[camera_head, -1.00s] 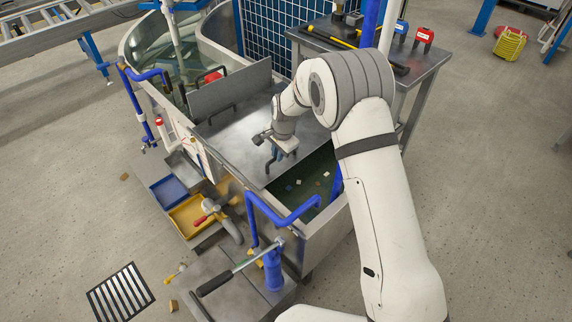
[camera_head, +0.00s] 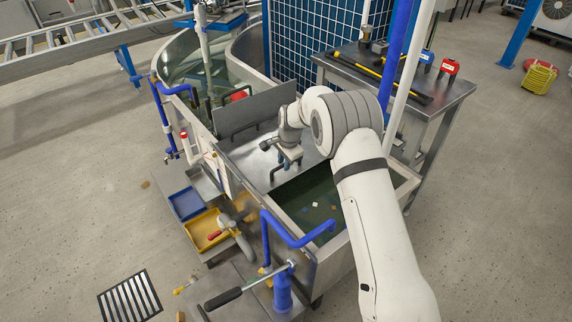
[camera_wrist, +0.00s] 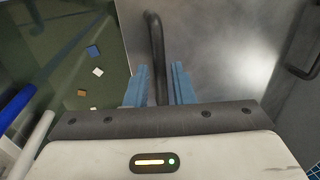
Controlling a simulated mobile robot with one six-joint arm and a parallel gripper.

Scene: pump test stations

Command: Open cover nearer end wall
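A flat grey metal cover (camera_head: 250,155) lies over part of the tank (camera_head: 335,250), with open green water beside its right edge. A dark bar handle (camera_wrist: 156,45) stands on the cover in the wrist view. That second handle shows in the wrist view (camera_wrist: 305,65).
Blue pipes (camera_head: 295,240) rise at the tank's near corner. A steel table (camera_head: 445,92) with tools stands to the right. Blue and yellow trays (camera_head: 203,240) sit left of the tank. Small coloured pieces (camera_wrist: 93,51) show in the water. The floor at left is mostly clear.

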